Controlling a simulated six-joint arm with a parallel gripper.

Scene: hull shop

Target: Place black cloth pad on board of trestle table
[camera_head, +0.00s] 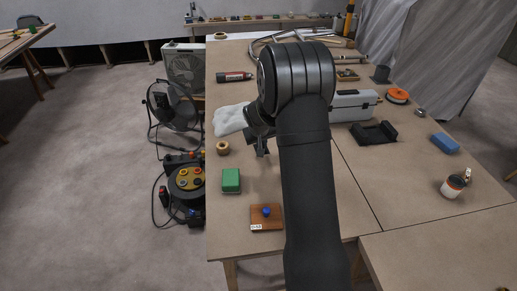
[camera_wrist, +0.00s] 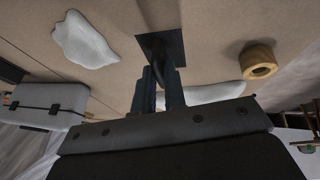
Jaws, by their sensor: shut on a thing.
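The black cloth pad (camera_wrist: 165,43) shows in the wrist view as a dark, flat square at my fingertips. My gripper (camera_wrist: 166,82) is shut on it, with the two fingers close together at its near edge. The pad is over the tan board of the trestle table (camera_wrist: 215,25); I cannot tell whether it touches the board. In the head view my gripper (camera_head: 262,148) is low over the left part of the board (camera_head: 235,168), partly behind my arm. The pad is hidden there.
A wooden ring (camera_head: 223,148), green block (camera_head: 231,180) and brown block with a blue knob (camera_head: 266,217) stand along the left edge. A crumpled white cloth (camera_head: 229,120) lies behind. A grey case (camera_head: 353,105) and black cradle (camera_head: 373,133) stand right of my arm.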

